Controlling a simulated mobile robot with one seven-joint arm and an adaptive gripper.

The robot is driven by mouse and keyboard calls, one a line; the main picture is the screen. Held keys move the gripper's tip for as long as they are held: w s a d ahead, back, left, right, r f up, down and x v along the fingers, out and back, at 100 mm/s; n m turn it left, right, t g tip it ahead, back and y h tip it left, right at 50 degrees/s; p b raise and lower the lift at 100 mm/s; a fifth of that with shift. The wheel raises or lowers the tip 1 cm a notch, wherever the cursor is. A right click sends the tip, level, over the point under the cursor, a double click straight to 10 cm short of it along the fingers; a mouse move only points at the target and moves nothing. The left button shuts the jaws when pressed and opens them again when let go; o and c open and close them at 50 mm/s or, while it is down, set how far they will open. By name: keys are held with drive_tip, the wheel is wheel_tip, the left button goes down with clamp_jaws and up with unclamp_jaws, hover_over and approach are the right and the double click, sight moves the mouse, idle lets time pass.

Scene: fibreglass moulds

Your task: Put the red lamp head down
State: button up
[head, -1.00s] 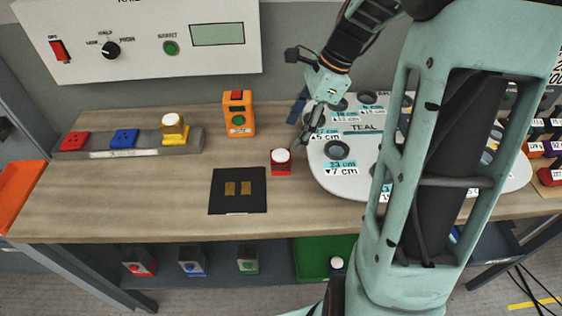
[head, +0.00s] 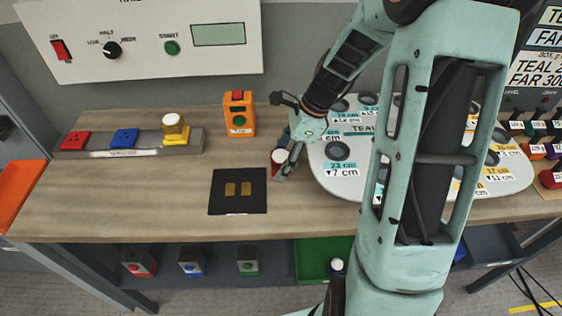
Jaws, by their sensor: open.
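The red lamp head (head: 277,156), with a white round top and a red base, stands on the wooden bench just right of the black mat (head: 216,205). My gripper (head: 284,164) is down at it from the upper right. Its fingers are open and cover the lamp head's right side and much of its base. I cannot tell whether they touch it. The grey rail (head: 193,142) at the back left carries a red socket (head: 75,140), a blue socket (head: 124,138) and a yellow lamp head (head: 173,128).
An orange box (head: 239,115) stands behind the mat. A pale plate with holes (head: 325,180) is close on the right, partly behind my arm. Several coloured units and a green tray (head: 310,258) are on the shelf below. Bench left of the mat is clear.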

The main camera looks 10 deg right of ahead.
drive_tip(key=shift+f, duration=0.1)
drive_tip(key=c, duration=1.4)
drive_tip(key=shift+c, duration=0.2)
